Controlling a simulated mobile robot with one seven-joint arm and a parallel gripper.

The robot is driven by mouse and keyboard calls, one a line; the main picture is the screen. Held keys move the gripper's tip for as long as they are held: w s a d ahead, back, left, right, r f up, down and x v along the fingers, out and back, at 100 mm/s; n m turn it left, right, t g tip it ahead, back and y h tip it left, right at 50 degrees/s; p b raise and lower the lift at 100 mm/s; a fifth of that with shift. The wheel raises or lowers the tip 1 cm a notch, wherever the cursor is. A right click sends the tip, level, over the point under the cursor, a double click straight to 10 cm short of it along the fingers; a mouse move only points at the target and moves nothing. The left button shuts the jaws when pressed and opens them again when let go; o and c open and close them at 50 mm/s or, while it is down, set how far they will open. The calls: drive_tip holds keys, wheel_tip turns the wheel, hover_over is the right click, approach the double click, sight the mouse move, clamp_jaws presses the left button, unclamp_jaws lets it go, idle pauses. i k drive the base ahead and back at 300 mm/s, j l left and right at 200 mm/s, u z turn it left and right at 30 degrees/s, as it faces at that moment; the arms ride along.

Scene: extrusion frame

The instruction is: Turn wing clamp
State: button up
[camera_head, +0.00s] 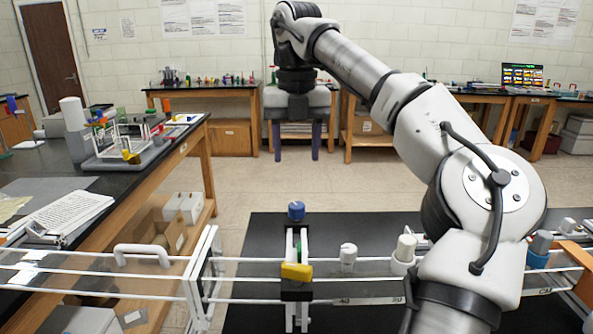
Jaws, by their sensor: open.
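My gripper (296,148) points down at the top centre of the head view. Its two blue-grey fingers are wide apart with nothing between them. Below it stands an upright clamp post (297,247) on the white rail frame (250,280). A blue knob (296,211) tops the post, and a yellow wing-shaped piece (297,271) sits on its front over a black block (296,291). A bit of green shows behind the yellow wing. My gripper is above the post, apart from it. I cannot tell the wing's exact tilt.
A white handle (142,254) rises at left. A black bench (165,160) with trays stands at left. My arm hides part of the right side.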

sight(298, 273)
drive_tip(key=k, duration=1)
